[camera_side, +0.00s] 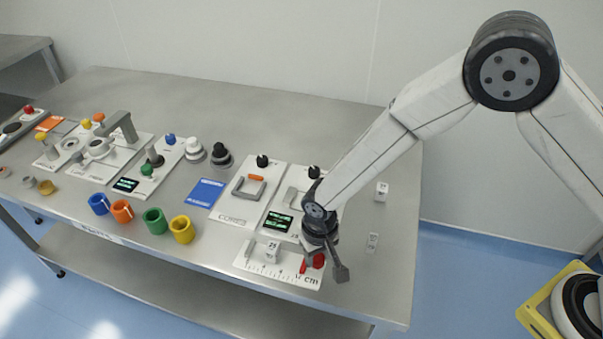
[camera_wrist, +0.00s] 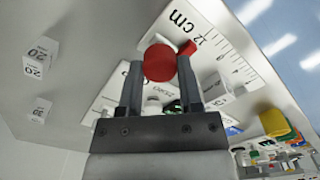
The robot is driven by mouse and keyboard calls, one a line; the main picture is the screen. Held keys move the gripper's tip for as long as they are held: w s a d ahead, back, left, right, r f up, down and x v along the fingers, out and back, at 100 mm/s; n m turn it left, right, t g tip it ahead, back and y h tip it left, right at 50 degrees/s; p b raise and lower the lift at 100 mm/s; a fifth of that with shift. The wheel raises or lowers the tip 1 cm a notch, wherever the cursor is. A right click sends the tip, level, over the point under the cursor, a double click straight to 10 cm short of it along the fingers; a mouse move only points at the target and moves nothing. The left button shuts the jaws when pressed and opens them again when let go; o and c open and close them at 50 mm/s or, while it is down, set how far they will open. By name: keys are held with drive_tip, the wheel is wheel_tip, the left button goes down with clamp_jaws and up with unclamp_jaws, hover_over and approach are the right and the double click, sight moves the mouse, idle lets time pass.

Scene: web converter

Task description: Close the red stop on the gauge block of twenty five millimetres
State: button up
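The white scale plate marked in cm (camera_side: 256,265) lies at the table's front edge; it also shows in the wrist view (camera_wrist: 237,62). A white gauge block (camera_side: 271,252) stands on it, with a small number that is hard to read; it appears in the wrist view (camera_wrist: 216,91). The red stop (camera_side: 318,261) is at the scale's right end, with a gap between it and the block. In the wrist view its round red knob (camera_wrist: 159,63) lies between my fingertips. My gripper (camera_wrist: 160,68) is open around the knob; contact cannot be told.
Two loose number blocks (camera_side: 382,191) (camera_side: 372,242) lie on the table to the right. Instrument panels with black knobs (camera_side: 239,203) stand behind the scale. Colored cups (camera_side: 182,229) and a blue card (camera_side: 206,192) lie to the left. The table's back is clear.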

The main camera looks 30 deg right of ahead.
drive_tip(key=shift+w+a, duration=1.7)
drive_tip(key=o, duration=0.9)
drive_tip(key=shift+o, duration=0.2)
drive_tip(key=shift+r, duration=0.1)
wheel_tip(320, 180, up, 8)
drive_tip(key=shift+f, duration=0.2)
